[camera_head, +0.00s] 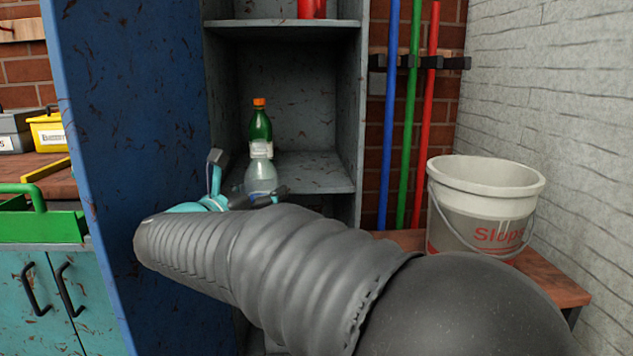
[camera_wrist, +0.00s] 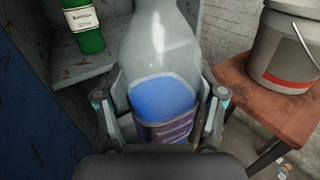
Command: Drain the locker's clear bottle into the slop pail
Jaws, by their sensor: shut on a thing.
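The clear bottle (camera_head: 261,178) is in front of the locker shelf in the head view, close to upright. My gripper (camera_head: 245,197) is shut on it. In the wrist view the clear bottle (camera_wrist: 160,45) stands between the two fingers of my gripper (camera_wrist: 162,105), with a purple label low down and a blue area above it; I cannot tell whether the blue is liquid. Its top is cut off there, and its base is hidden. The slop pail (camera_head: 484,207), white-grey with red "Slops" lettering, stands at the right; it also shows in the wrist view (camera_wrist: 290,45).
A green bottle with an orange cap (camera_head: 260,126) stands on the locker shelf (camera_head: 318,172) behind the clear bottle. The blue locker door (camera_head: 125,130) is open at the left. The pail's wooden stand (camera_head: 545,282) is right of the locker, before colored poles (camera_head: 415,110).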

